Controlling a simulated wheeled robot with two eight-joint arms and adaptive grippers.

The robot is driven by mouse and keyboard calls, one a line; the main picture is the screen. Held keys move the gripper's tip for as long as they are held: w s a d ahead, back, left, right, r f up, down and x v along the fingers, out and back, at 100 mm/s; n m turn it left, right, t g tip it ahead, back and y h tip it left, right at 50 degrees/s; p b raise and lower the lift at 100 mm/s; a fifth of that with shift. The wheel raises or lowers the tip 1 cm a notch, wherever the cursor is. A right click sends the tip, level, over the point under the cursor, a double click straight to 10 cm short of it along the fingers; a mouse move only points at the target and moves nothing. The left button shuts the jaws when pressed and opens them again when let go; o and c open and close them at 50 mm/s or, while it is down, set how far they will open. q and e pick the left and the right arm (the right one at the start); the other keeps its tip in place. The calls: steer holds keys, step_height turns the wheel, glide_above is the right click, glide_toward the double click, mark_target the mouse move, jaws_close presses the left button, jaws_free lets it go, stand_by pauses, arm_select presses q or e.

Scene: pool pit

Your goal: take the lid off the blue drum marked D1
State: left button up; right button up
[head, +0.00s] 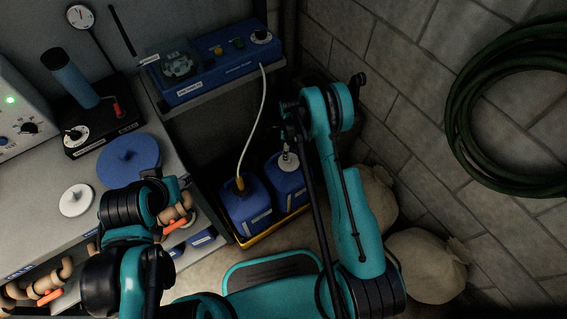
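Two blue drums stand side by side in a yellow tray (243,241) on the floor. The left drum (248,212) has a brown fitting on top with a pale hose rising from it. The right drum (290,187) has a small pale fitting on top. Both have pale labels too small to read, so I cannot tell which is D1. My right gripper (288,132) points down over the right drum's top; its fingers are dark and unclear, and I cannot tell whether they touch the fitting. My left gripper (170,186) is by the bench edge, its fingers unclear.
A blue disc (128,158) and a white disc (77,200) lie on the grey bench. A blue control box (215,68) sits on a shelf behind the drums. Sacks (428,265) stand right. A green hose coil (510,110) hangs on the wall.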

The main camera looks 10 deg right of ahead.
mark_target(293, 164)
step_height(293, 164, down, 3)
steer(key=shift+s+f+b, duration=0.1)
steer(key=shift+b, duration=0.4)
steer(key=f+b, duration=0.1)
steer(key=f, duration=0.1)
steer(key=f+b, duration=0.2)
steer(key=f, duration=0.1)
steer(key=shift+s+f, duration=0.3)
steer(key=shift+f, duration=0.05)
steer(key=shift+r, duration=0.15)
steer(key=c, duration=1.4)
steer(key=shift+s, duration=0.1)
steer(key=c, duration=0.4)
steer(key=shift+o, duration=0.2)
